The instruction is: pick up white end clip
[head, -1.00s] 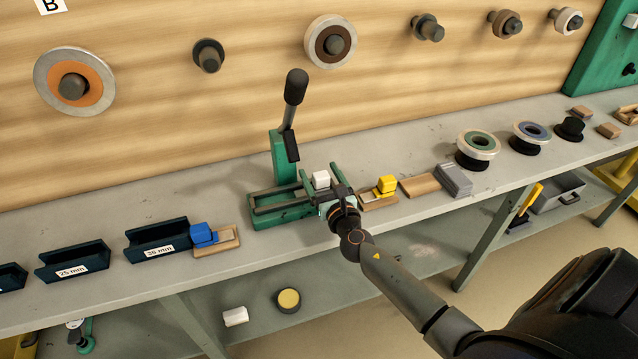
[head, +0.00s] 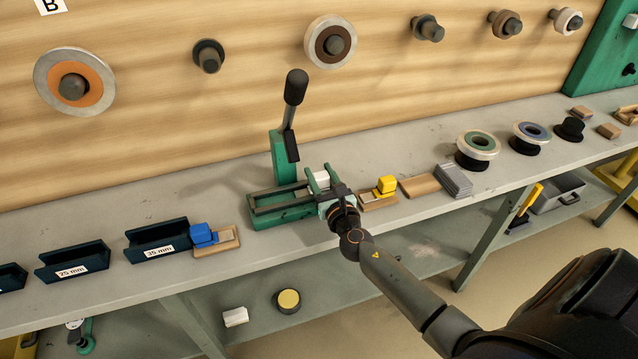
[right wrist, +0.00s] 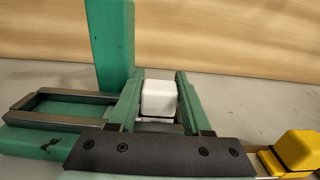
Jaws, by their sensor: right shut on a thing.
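The white end clip (head: 322,178) is a small rounded white block at the right end of the green lever press (head: 283,205) on the bench. My right gripper (head: 321,174) is shut on it, with one green finger on each side. In the right wrist view the clip (right wrist: 159,98) sits between the two fingers (right wrist: 157,92). The clip's underside is hidden, so I cannot tell whether it still touches what is below. My left gripper is not in view.
A wooden holder with a yellow clip (head: 386,185) stands close on the right. A blue clip (head: 203,235) on wood and dark labelled bins (head: 158,241) are to the left. The press's upright lever (head: 294,95) rises behind left. Another white block (head: 235,316) lies on the lower shelf.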

